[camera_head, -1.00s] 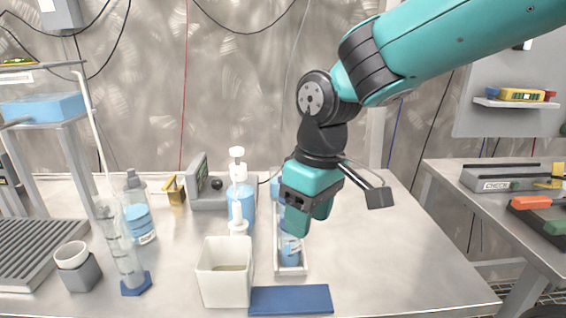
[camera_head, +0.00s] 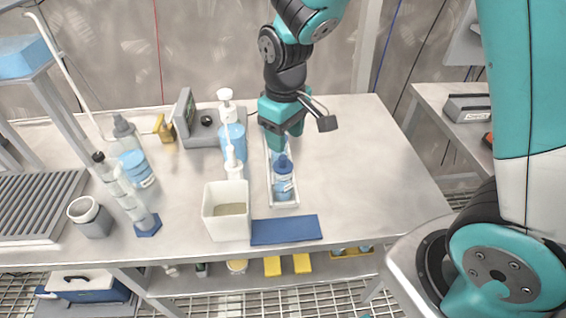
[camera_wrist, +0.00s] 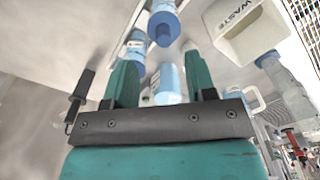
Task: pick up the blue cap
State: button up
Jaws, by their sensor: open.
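The blue cap (camera_head: 283,161) is dark blue and sits on a small upright bottle (camera_head: 284,186) with a pale blue label. That bottle stands at the front end of a narrow white tray (camera_head: 285,205). My gripper (camera_head: 276,143) is above the tray's middle, just behind the cap in the head view, pointing down. In the wrist view my gripper (camera_wrist: 160,62) has its two teal fingers spread apart. A pale blue bottle (camera_wrist: 166,84) shows between them, with nothing clamped. Further bottles in the tray are partly hidden by the gripper in the head view.
A white waste bin (camera_head: 226,212) stands left of the tray, and a blue mat (camera_head: 286,230) lies in front. Pump bottles (camera_head: 231,135) stand close on the left. The bench right of the tray is clear.

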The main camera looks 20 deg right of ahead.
aim_at(284, 158)
jog(key=f, duration=0.3)
jog(key=f+p, duration=0.1)
jog(key=f, duration=0.2)
jog(key=shift+a+f, duration=0.2)
jog(key=shift+f, duration=0.15)
jog(key=shift+s, duration=0.1)
grip_shut()
